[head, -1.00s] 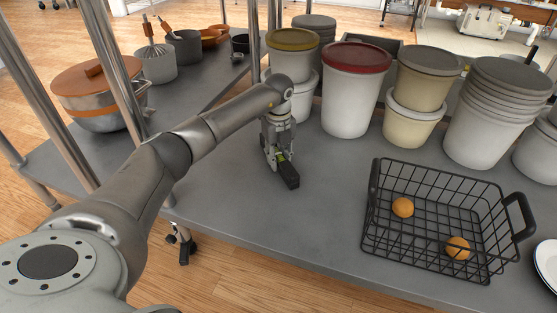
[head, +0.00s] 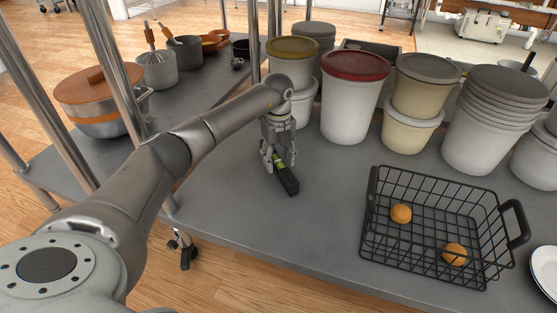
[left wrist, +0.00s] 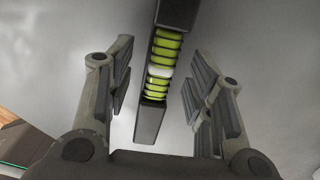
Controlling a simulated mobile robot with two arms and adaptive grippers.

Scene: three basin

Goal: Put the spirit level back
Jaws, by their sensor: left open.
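The spirit level (head: 288,180) is a dark bar with a bright green vial section, lying on the grey shelf (head: 225,205). My left gripper (head: 280,158) is just above and around its far part, pointing down. In the left wrist view the spirit level (left wrist: 150,120) runs lengthwise between the two spread fingers (left wrist: 160,75), with a gap on each side. The left gripper is open and holds nothing. Part of the level is hidden behind the fingers in the head view. My right gripper is not in view.
A black wire basket (head: 372,215) with two orange fruits stands to the right. Lidded tubs, including a red-lidded one (head: 347,110), line the back. A metal shelf post (head: 115,75) stands left of the arm. Bare shelf lies between the level and the basket.

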